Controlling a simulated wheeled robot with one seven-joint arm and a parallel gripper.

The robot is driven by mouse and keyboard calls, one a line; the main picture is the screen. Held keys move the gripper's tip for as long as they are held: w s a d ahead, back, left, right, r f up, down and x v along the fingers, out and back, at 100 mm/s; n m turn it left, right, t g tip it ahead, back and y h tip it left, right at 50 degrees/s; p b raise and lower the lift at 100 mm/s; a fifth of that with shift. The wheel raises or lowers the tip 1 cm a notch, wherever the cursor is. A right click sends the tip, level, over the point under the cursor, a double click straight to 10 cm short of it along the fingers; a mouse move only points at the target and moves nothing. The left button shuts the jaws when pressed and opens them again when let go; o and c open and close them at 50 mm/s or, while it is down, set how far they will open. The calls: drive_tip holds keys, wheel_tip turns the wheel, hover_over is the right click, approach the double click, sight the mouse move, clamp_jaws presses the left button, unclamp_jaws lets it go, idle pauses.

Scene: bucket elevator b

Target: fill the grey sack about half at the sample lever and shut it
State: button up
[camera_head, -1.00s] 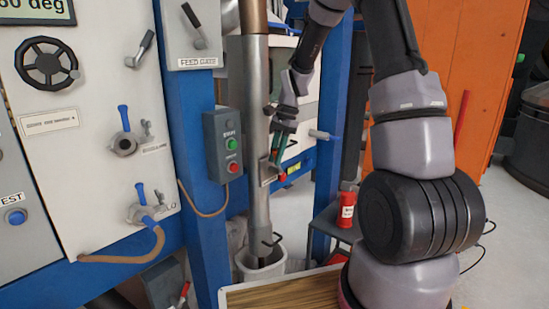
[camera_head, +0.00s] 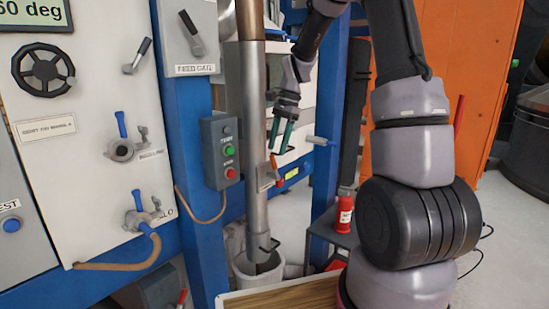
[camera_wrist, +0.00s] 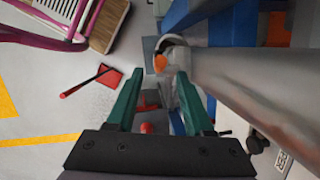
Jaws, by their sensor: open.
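The grey vertical pipe (camera_head: 254,110) runs down beside my gripper. A small grey outlet with a red-orange tipped part (camera_head: 275,180), which looks like the sample lever, sticks out from it. My gripper (camera_head: 278,152) is just above this, its green fingers apart and empty, pointing down. In the wrist view the fingers (camera_wrist: 159,82) are spread, and an orange tip (camera_wrist: 160,63) shows between and beyond them. A pale grey-white container (camera_head: 260,275) stands under the pipe's lower end; I cannot tell whether it is the grey sack.
A red bottle (camera_head: 345,212) stands on a low grey stand to the right. A wooden-topped surface (camera_head: 285,297) is in front. A red dustpan (camera_wrist: 105,76) lies on the floor.

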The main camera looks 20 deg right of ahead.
sight(273, 160)
drive_tip(key=v, duration=0.5)
drive_tip(key=shift+a, duration=0.1)
idle(2.5)
drive_tip(key=shift+s+a+r+t+h, duration=0.1)
drive_tip(key=shift+s+a+t+h, duration=0.2)
drive_tip(key=shift+a+h, duration=0.35)
drive_tip(key=shift+s+a+t+h, duration=0.35)
drive_tip(key=shift+a+h, duration=0.25)
drive_tip(key=shift+h, duration=0.15)
drive_tip(key=f, duration=1)
drive_tip(key=shift+w+a+f, duration=0.1)
drive_tip(key=shift+w+f, duration=0.2)
drive_tip(key=shift+f, duration=0.05)
clamp_jaws()
